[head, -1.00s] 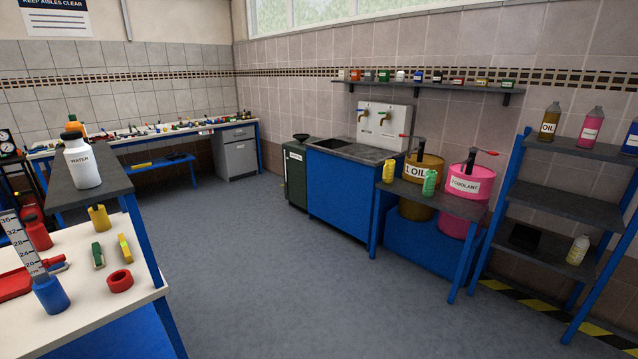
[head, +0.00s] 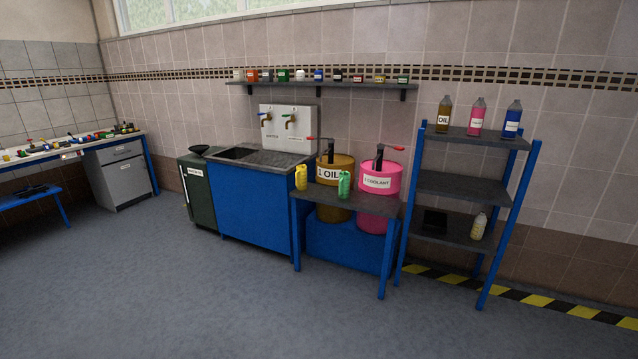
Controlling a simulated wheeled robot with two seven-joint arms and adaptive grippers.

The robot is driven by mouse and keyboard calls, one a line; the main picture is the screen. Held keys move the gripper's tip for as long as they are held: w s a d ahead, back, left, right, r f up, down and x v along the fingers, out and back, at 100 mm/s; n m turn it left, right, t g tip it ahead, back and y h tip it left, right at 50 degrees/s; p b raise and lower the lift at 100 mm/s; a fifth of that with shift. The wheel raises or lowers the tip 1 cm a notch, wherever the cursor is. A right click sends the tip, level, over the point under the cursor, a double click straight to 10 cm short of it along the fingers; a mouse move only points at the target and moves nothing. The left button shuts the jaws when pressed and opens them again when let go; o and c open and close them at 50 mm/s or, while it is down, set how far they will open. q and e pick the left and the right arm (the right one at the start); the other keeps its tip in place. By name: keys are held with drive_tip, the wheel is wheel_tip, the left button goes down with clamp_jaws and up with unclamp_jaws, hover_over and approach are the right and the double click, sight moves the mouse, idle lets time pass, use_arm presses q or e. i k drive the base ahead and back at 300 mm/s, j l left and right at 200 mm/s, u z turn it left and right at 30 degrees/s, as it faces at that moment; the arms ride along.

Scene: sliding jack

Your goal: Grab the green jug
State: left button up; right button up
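Neither of my grippers shows in the head view.
Behind the table (head: 370,205) stand an oil drum (head: 335,170) and a pink coolant drum (head: 376,180) with pumps. A blue sink cabinet (head: 245,205) is left, a blue-framed shelf (head: 470,188) right. The grey floor (head: 200,290) in front is clear.

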sight(344, 177)
drive_tip(key=i+z, duration=0.75)
drive_tip(key=i+l, duration=0.1)
drive_tip(key=i, duration=0.75)
drive_tip(key=i+l+u, duration=0.2)
drive_tip(key=i, duration=0.2)
drive_tip(key=i+l+u, duration=0.2)
drive_tip(key=i, duration=0.2)
drive_tip(key=i+l+u, duration=0.25)
drive_tip(key=i+l, duration=0.15)
drive_tip(key=l, duration=0.2)
drive_tip(key=i+l+u, duration=0.15)
drive_tip(key=l, duration=0.15)
drive_tip(key=i+l+u, duration=0.1)
drive_tip(key=l, duration=0.25)
drive_tip(key=i+l+u, duration=0.15)
drive_tip(key=l, duration=0.2)
drive_tip(key=i, duration=0.05)
